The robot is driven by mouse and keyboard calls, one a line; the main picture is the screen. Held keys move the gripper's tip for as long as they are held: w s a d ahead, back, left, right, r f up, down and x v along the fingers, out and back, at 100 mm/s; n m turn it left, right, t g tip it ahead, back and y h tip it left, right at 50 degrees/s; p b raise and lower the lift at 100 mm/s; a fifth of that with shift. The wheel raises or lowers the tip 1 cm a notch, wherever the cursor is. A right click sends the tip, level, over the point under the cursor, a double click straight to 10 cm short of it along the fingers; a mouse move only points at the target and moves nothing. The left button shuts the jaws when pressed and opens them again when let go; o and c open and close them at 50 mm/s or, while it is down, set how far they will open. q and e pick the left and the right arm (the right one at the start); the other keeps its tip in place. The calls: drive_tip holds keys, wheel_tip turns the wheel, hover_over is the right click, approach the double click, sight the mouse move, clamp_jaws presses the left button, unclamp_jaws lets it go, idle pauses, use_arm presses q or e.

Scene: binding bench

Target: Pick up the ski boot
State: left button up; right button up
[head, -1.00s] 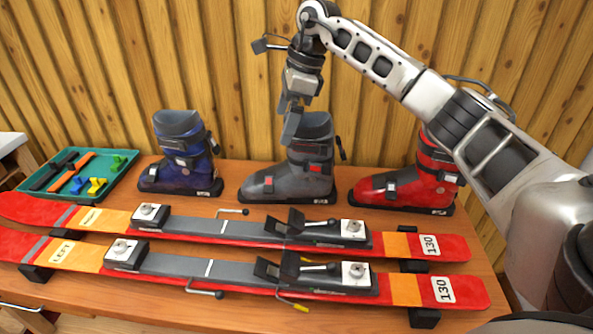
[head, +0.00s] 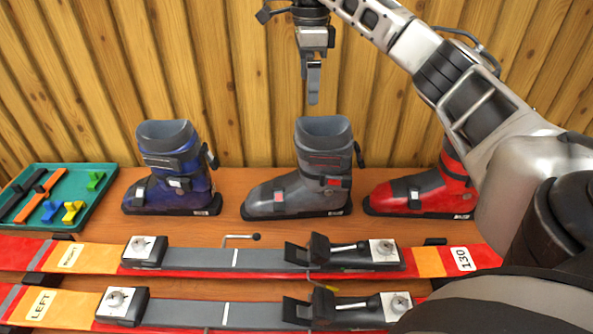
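Three ski boots stand upright in a row at the back of the wooden bench. The grey boot (head: 300,193) with red buckles is in the middle, the blue boot (head: 172,180) on the left and the red boot (head: 425,190) on the right. My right gripper (head: 313,95) hangs pointing down just above the open cuff of the grey boot, apart from it in the picture. Its fingers are seen edge-on, one over the other, so their gap is hidden. Nothing hangs from it. My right arm covers part of the red boot. My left gripper is out of view.
Two red skis with bindings, the upper ski (head: 205,257) and the lower ski (head: 170,308), lie across the front of the bench. A green tray (head: 95,208) with tools and small coloured pieces sits at the left. A plank wall (head: 230,70) rises behind the boots.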

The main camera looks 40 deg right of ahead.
sight(310, 135)
drive_tip(key=f, duration=0.5)
drive_tip(key=s+f, duration=0.1)
drive_tip(key=f, duration=0.2)
drive_tip(key=shift+f, duration=0.9)
wheel_tip(310, 135, down, 4)
drive_tip(key=shift+r+p, duration=0.15)
drive_tip(key=shift+p, duration=0.45)
drive_tip(key=shift+f, duration=0.35)
drive_tip(key=c, duration=1.6)
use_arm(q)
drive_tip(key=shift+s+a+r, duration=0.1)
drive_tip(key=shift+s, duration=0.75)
use_arm(e)
drive_tip(key=shift+w+r, duration=0.1)
drive_tip(key=shift+r, duration=0.05)
drive_tip(key=shift+c, duration=0.5)
drive_tip(key=shift+r, duration=0.1)
